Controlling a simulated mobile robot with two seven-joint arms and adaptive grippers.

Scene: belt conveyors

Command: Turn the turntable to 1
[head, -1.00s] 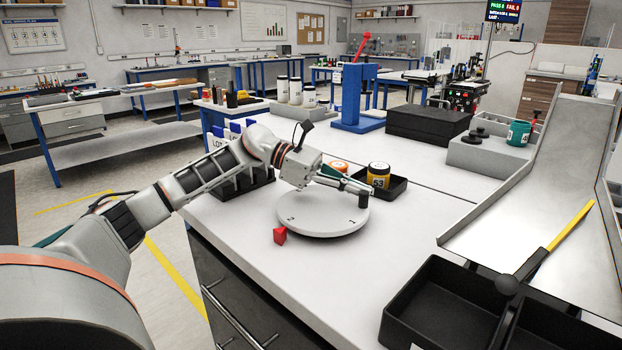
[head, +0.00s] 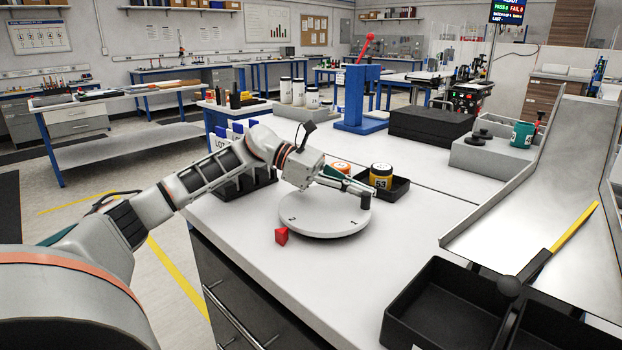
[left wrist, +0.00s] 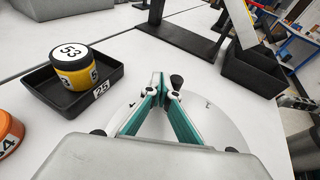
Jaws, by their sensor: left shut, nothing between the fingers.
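The turntable (head: 322,224) is a round pale disc with small dark numbers on its top, lying on the white bench. A red wedge pointer (head: 281,236) stands at its near left rim; the number closest to it looks like a 2. A number that looks like 1 is at the near right rim. A black upright knob (head: 365,202) stands at the disc's right edge; it also shows in the left wrist view (left wrist: 176,82). My left gripper (left wrist: 158,82) is shut and empty over the disc, its fingertips beside the knob; I cannot tell whether they touch. My right gripper is out of view.
Black bins (head: 440,305) and a metal chute (head: 545,190) are at the right. The bench between disc and bins is clear.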

